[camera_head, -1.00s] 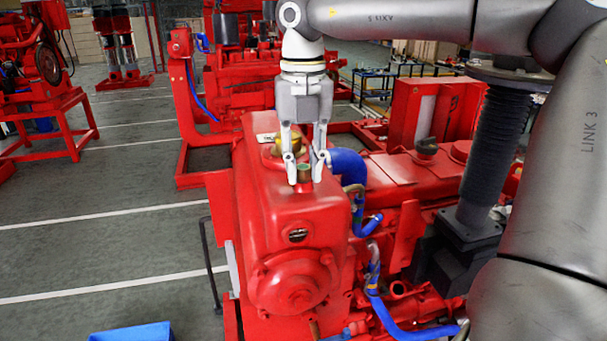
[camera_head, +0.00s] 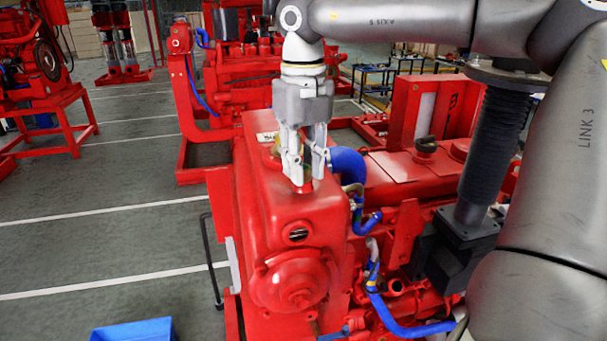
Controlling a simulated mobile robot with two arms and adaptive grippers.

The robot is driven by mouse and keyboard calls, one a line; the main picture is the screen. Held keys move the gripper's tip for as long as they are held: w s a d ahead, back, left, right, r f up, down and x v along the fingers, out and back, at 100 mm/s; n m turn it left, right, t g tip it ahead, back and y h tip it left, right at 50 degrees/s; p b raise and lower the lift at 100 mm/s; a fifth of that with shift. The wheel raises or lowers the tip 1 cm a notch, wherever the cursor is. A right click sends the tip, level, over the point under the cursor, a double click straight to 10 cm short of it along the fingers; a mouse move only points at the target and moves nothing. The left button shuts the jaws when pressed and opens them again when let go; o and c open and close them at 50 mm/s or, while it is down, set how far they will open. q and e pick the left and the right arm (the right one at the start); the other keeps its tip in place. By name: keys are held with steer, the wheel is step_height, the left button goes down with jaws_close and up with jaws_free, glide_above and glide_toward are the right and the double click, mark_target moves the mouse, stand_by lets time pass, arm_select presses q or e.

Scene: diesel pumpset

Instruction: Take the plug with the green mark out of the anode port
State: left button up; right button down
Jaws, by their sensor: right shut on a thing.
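My right gripper (camera_head: 307,177) comes down from above onto the top of the red engine housing (camera_head: 300,215). Its fingers are closed together on the plug, at the port on the housing's top. The plug is almost wholly hidden by the fingers, so its green mark does not show now. A bit of the red port rim (camera_head: 305,188) shows just below the fingertips. I cannot tell whether the plug is still seated or slightly raised. My left gripper is not in view.
A thick blue hose (camera_head: 348,163) curves close to the right of the fingers. A white label (camera_head: 266,137) lies on the housing behind them. A blue bin (camera_head: 133,330) stands at the bottom left. The floor to the left is mostly clear.

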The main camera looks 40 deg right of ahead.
steer(key=shift+r+p, duration=0.65)
steer(key=shift+r, duration=0.25)
stand_by(0.5)
steer(key=shift+r+p, duration=1.8)
steer(key=shift+r, duration=0.6)
